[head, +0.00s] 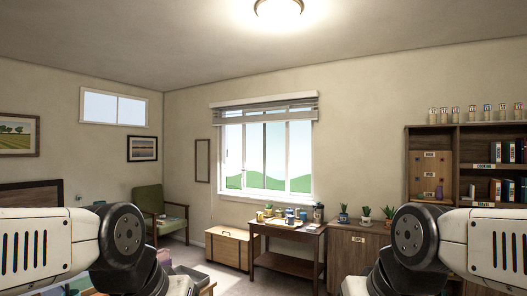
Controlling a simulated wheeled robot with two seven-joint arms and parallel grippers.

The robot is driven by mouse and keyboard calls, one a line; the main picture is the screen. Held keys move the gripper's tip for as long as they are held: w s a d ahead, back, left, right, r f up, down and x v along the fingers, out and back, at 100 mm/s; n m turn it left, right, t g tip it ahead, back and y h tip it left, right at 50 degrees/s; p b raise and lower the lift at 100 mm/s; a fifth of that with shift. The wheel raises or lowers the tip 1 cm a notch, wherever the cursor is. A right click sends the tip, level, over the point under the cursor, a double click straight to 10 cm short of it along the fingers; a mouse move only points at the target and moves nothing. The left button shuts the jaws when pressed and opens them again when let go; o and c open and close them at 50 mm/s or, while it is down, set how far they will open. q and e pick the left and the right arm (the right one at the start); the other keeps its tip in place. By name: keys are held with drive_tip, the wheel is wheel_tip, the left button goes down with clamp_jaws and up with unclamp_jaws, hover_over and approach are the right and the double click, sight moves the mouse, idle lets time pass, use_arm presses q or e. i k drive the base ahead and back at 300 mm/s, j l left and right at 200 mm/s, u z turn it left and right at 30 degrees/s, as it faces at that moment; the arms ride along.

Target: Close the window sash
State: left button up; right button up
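A white-framed window (266,155) is in the far wall, near the middle of the head view, with green hills and sky behind it. White uprights divide its panes, and a raised blind (265,113) covers its top. I cannot tell which pane is the sash or how far it stands open. A small high window (114,107) is in the left wall. My two arms come in at the lower left and lower right, far from the window. Both grippers are out of view.
A side table (288,232) with cups and small items stands below the window. A wooden chest (227,247) is left of it, a cabinet with potted plants (355,243) right. A green chair (149,200) is in the corner. A bookshelf (448,138) stands at right.

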sight(287, 193)
drive_tip(key=i+j, duration=0.15)
drive_tip(key=i, duration=0.6)
drive_tip(key=i+z, duration=0.45)
drive_tip(key=i, duration=0.35)
drive_tip(key=i+j+z, duration=0.15)
drive_tip(key=i+z, duration=0.25)
drive_tip(key=i, duration=0.4)
drive_tip(key=i+u, duration=0.15)
drive_tip(key=i, duration=0.5)
drive_tip(key=i+l+u, duration=0.1)
drive_tip(key=i, duration=0.55)
drive_tip(key=i+l+u, duration=0.15)
drive_tip(key=i, duration=0.5)
drive_tip(key=i+j+u, duration=0.1)
drive_tip(key=i+u, duration=0.7)
drive_tip(key=i, duration=0.2)
drive_tip(key=i+j+z, duration=0.2)
drive_tip(key=i, duration=0.2)
drive_tip(key=i+j+z, duration=0.2)
drive_tip(key=i+j, duration=0.05)
drive_tip(key=i, duration=0.1)
